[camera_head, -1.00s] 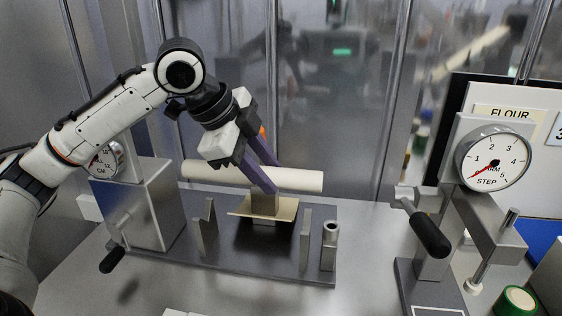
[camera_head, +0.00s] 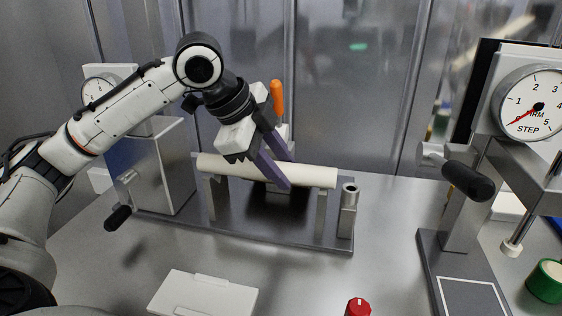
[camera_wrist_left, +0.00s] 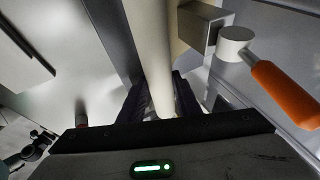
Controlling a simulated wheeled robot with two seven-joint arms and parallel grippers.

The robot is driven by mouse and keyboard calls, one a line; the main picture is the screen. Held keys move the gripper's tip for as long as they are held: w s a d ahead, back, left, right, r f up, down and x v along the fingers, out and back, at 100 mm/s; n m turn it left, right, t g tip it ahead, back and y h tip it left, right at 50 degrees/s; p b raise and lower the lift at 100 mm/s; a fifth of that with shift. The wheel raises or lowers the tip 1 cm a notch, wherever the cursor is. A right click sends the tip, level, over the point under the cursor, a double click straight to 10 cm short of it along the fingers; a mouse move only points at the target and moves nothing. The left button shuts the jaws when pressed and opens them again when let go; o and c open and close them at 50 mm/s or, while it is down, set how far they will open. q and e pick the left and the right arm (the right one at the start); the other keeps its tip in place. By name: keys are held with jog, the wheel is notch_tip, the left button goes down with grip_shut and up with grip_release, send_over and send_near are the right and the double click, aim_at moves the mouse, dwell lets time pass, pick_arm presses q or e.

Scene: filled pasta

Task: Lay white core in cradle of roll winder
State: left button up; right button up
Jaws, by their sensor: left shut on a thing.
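The white core (camera_head: 318,177) is a long, smooth cream cylinder, lying roughly level across the roll winder (camera_head: 270,232) in the head view. My left gripper (camera_head: 283,172) has purple fingers and is shut on the core near its middle. The core spans the left upright (camera_head: 216,200) and right upright (camera_head: 321,212) of the cradle, at the height of their tops. I cannot tell whether it rests in them or hangs just above. In the left wrist view the core (camera_wrist_left: 150,45) runs away between the fingers (camera_wrist_left: 160,100). My right gripper is not in view.
An orange handle (camera_head: 277,97) stands behind the core. A gauge stand (camera_head: 465,180) with a black handle is at the right. A white flat plate (camera_head: 205,294) and a red knob (camera_head: 358,307) are in front. A green roll (camera_head: 546,281) lies front right.

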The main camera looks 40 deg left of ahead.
pick_arm(q)
jog(key=shift+f, duration=0.5)
jog(key=o, duration=1.3)
jog(key=shift+c, duration=0.2)
jog(key=p+v, duration=0.1)
jog(key=v, duration=0.9)
jog(key=shift+p, duration=0.3)
jog(key=shift+s+r, duration=0.1)
jog(key=shift+s, duration=0.05)
